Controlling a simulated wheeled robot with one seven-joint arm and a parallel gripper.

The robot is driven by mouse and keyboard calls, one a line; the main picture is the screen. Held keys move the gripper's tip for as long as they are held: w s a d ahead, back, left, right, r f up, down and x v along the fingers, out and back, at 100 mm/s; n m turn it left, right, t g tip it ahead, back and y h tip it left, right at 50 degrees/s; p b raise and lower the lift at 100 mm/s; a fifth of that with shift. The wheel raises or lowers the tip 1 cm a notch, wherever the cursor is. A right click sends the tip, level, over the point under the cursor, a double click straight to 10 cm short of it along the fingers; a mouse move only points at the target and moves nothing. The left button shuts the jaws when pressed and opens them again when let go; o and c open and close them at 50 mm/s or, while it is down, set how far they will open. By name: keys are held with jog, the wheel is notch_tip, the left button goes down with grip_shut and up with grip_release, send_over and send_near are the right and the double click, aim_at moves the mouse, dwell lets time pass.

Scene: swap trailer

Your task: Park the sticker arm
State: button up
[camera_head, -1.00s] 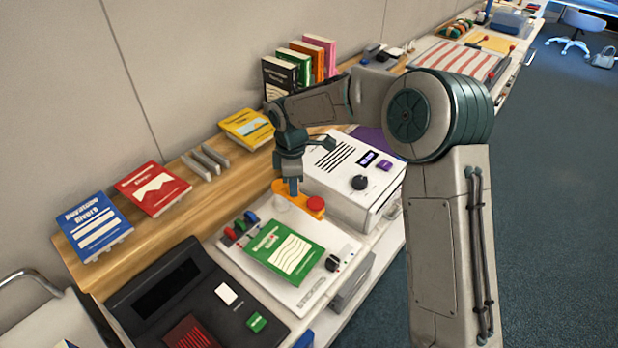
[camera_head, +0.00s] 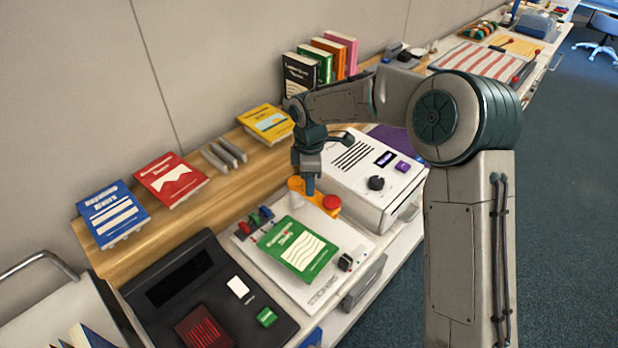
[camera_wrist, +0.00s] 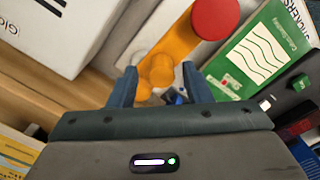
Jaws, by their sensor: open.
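The sticker arm (camera_head: 316,196) is an orange bar with a round red end, at the back right of the white sticker station (camera_head: 352,236). In the wrist view the orange arm (camera_wrist: 180,45) runs up to its red disc, with a rounded orange knob (camera_wrist: 157,70) at the near end. My gripper (camera_head: 307,188) points down over the arm's orange end. In the wrist view my gripper (camera_wrist: 160,88) has its two blue fingers apart, one on each side of the knob. Whether the fingers touch it cannot be told. A green book (camera_head: 297,249) lies on the station, beside the arm.
A white machine (camera_head: 400,190) stands right of the arm, close to my gripper. A black scanner-like unit (camera_head: 205,300) is at the front left. Blue, red and yellow books (camera_head: 266,122) rest on the wooden shelf behind. Small coloured stamps (camera_head: 254,221) sit at the station's left edge.

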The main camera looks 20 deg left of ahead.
notch_tip(320, 180, up, 14)
jog(key=b, duration=0.1)
jog(key=shift+f, duration=0.15)
dwell(0.3)
jog(key=s+d+r+m+t, duration=0.1)
jog(key=s+d+m, duration=0.25)
jog(key=d, duration=0.25)
jog(key=s+d+r+m+h, duration=0.1)
jog(key=s+d+m, duration=0.25)
jog(key=d, duration=0.35)
jog(key=s+d+r+m+t, duration=0.1)
jog(key=s+d+m, duration=0.25)
jog(key=d, duration=0.25)
jog(key=s+d+f+m+t+y, duration=0.1)
jog(key=s+d+f+m, duration=0.4)
jog(key=s+d+m, duration=0.6)
jog(key=shift+s+d, duration=0.4)
jog(key=shift+s, duration=0.7)
